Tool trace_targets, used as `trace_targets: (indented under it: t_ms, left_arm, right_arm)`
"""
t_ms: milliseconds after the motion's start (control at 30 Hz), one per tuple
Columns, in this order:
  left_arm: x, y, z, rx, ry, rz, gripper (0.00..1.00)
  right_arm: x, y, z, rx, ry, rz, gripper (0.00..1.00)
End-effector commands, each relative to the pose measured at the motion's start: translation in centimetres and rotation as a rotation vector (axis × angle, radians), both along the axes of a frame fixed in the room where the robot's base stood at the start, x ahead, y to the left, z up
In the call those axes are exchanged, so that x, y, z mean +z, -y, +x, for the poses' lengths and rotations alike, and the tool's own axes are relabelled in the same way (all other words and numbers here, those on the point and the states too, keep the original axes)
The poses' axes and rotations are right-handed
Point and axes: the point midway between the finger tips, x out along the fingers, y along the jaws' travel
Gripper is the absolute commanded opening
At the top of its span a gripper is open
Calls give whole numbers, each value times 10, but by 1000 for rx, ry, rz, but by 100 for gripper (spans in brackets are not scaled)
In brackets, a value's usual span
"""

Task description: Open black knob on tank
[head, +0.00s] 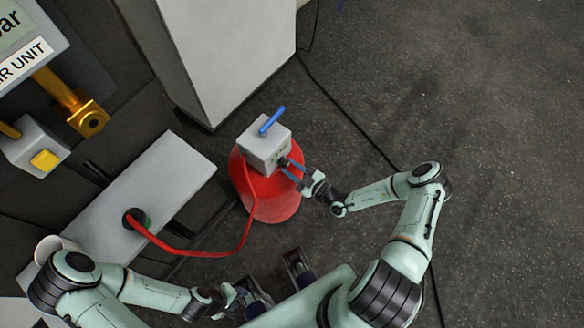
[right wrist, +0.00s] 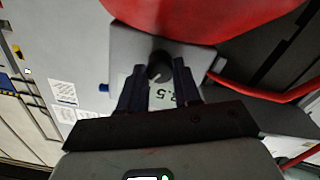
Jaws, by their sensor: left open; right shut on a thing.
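The red tank (head: 272,198) stands on the floor with a grey box (head: 263,143) on top. A blue lever (head: 272,121) sits on the box's top. The black knob (right wrist: 160,68) is on the box's face in the right wrist view, above a label with printed digits. My right gripper (head: 291,169) is at the right side of the box. In the right wrist view, its two fingers (right wrist: 158,82) are on either side of the knob and shut on it. In the head view the knob is mostly hidden by the fingers. My left gripper (head: 240,296) is open and empty, low in the view, away from the tank.
A red hose (head: 190,252) runs from the box to a port on a grey block (head: 165,185) at left. A tall grey cabinet (head: 225,50) stands behind the tank. A yellow fitting (head: 88,117) is at upper left. A thin black cable (head: 345,112) crosses the otherwise clear floor at right.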

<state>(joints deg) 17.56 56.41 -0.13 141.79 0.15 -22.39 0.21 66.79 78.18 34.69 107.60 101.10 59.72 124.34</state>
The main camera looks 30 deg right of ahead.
Motion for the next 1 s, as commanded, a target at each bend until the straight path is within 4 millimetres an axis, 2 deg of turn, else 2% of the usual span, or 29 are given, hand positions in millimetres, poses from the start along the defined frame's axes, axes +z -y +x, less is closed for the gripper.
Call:
trace_targets:
  t_ms: [167, 200, 267, 567, 667, 767, 1000]
  left_arm:
    - [0, 0, 0, 0, 0, 0, 43]
    - [0, 0, 0, 0, 0, 0, 43]
    - [0, 0, 0, 0, 0, 0, 43]
    - [0, 0, 0, 0, 0, 0, 43]
    - [0, 0, 0, 0, 0, 0, 43]
    - [0, 0, 0, 0, 0, 0, 43]
    - [-1, 0, 0, 0, 0, 0, 43]
  right_arm:
    - [-1, 1, -1, -2, -3, -1, 2]
    - [-1, 1, -1, -2, -3, -2, 39]
    - [-1, 1, -1, -2, -3, -2, 58]
    - [-1, 1, -1, -1, -1, -3, 58]
    - [-1, 3, -6, -1, -1, -3, 58]
    - [-1, 9, -20, -2, -4, -3, 58]
    - [-2, 28, -70, -4, -5, -4, 58]
